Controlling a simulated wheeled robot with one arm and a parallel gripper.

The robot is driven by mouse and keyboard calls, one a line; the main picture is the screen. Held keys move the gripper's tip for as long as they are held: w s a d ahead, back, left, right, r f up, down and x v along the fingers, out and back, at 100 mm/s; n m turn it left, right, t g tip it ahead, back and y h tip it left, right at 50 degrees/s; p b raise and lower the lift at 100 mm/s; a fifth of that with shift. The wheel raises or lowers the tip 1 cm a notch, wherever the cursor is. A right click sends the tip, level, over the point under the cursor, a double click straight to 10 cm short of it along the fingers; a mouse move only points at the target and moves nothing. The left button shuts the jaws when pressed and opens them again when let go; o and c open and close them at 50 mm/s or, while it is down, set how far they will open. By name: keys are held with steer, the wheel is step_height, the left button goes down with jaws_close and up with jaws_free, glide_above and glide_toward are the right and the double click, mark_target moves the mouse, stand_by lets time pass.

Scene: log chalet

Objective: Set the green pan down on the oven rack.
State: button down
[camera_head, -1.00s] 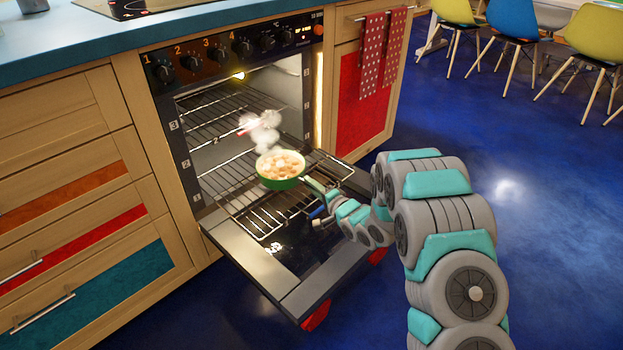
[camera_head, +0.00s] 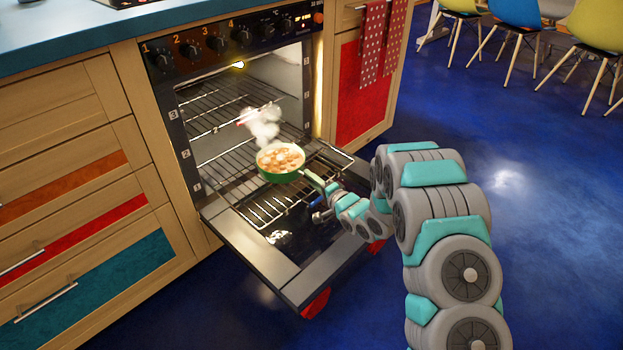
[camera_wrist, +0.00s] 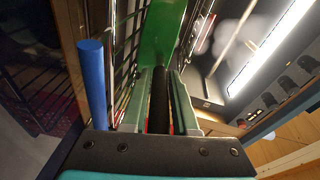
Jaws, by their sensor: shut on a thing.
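The green pan (camera_head: 278,177) holds pale, chunky food and gives off steam. In the head view it appears level, over the pulled-out lower oven rack (camera_head: 252,213). Whether its base touches the wires or hangs just above them I cannot tell. My gripper (camera_head: 328,188) is shut on the pan's handle (camera_head: 313,179), at the right of the pan. In the wrist view my gripper's fingers (camera_wrist: 160,98) close around the dark part of the handle. The green part of the pan (camera_wrist: 163,32) lies straight ahead; its base is hidden.
The oven door (camera_head: 285,270) is folded down below the rack. Another rack (camera_head: 215,112) is higher inside the lit oven. A blue rod (camera_wrist: 92,85) stands left of my fingers. Drawers (camera_head: 75,200) flank the oven; blue floor (camera_head: 540,220) is open to the right.

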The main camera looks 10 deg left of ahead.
steer(key=c, duration=0.6)
jaws_free()
steer(key=shift+f, duration=0.1)
